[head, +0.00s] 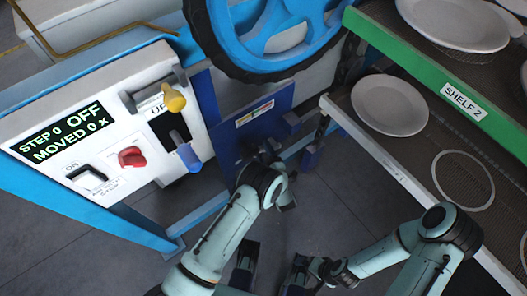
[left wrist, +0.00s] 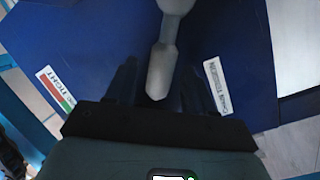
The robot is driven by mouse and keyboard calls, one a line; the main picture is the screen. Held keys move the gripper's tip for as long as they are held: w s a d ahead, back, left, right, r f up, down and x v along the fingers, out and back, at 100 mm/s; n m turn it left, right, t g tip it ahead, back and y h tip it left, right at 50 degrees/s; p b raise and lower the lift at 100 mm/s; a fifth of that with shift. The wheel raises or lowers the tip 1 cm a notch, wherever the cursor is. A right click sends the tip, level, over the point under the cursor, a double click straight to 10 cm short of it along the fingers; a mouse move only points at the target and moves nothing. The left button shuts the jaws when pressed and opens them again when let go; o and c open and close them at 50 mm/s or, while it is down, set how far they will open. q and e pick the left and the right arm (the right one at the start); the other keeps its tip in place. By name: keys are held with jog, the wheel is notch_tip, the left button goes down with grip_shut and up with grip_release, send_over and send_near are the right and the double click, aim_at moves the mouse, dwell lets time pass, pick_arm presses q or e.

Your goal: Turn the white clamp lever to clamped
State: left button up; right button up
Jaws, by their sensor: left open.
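The white clamp lever (left wrist: 161,72) shows in the left wrist view as a pale grey-white bar in front of a dark blue panel (left wrist: 235,45). It runs from the top edge down between the two dark fingers of my left gripper (left wrist: 158,88). The fingers are apart, one on each side of the lever; I cannot tell whether either touches it. In the head view my left gripper (head: 262,152) is at the blue panel (head: 232,130) and the lever is hidden or too small to make out. My right arm's end (head: 318,270) is low in the head view; its finger opening is unclear.
A white control box (head: 100,125) with a display reading OFF, a yellow-knobbed lever (head: 173,99), a blue-ended lever (head: 187,156) and a red knob (head: 131,156) is at left. A blue wheel (head: 285,30) is above. A plate rack (head: 345,130) is at right; floor shows below.

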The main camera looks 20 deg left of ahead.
pick_arm(q)
grip_shut()
jog(key=shift+d, duration=0.1)
